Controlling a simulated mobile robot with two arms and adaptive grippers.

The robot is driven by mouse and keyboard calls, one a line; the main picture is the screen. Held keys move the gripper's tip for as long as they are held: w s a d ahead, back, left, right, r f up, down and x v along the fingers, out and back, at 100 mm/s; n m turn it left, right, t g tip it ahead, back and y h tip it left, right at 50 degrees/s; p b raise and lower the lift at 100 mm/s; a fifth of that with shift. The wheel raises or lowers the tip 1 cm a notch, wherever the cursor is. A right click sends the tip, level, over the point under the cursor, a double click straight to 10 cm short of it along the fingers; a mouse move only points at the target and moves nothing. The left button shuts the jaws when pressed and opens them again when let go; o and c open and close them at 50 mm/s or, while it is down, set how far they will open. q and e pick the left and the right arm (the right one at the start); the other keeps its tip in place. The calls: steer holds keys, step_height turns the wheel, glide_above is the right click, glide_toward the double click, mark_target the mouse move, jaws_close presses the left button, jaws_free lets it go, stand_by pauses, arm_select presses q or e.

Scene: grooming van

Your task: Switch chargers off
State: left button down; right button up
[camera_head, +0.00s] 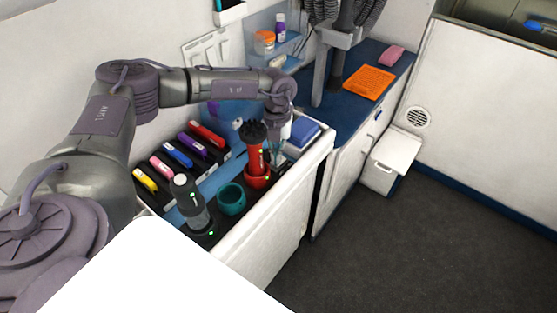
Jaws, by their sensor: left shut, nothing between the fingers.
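A dark grey clipper (189,203) stands upright on a black charging base (202,240) at the front of the counter. Green lights show on the clipper and on its base. A red tool with a black top (255,150) stands upright in a red charging cup (257,178), also with green lights. A teal cup (231,200) between them looks empty. My left gripper (271,160) is shut and empty, pointing down just right of the red tool. Whether it touches anything is hard to tell. Any switches are too small or hidden. My right gripper is out of view.
Yellow, pink, blue, purple and red clippers (206,135) lie in a dark rack along the wall. A blue-topped box (303,133) sits right of my gripper. An orange towel (369,82) lies on the blue counter behind. The floor at the right is clear.

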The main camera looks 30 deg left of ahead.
arm_select(q)
steer(key=shift+f, duration=0.25)
steer(key=shift+s, duration=0.1)
step_height(320, 180, up, 2)
steer(key=shift+r+p, duration=0.1)
steer(key=shift+p, duration=0.8)
step_height(320, 180, up, 5)
steer(key=p, duration=0.4)
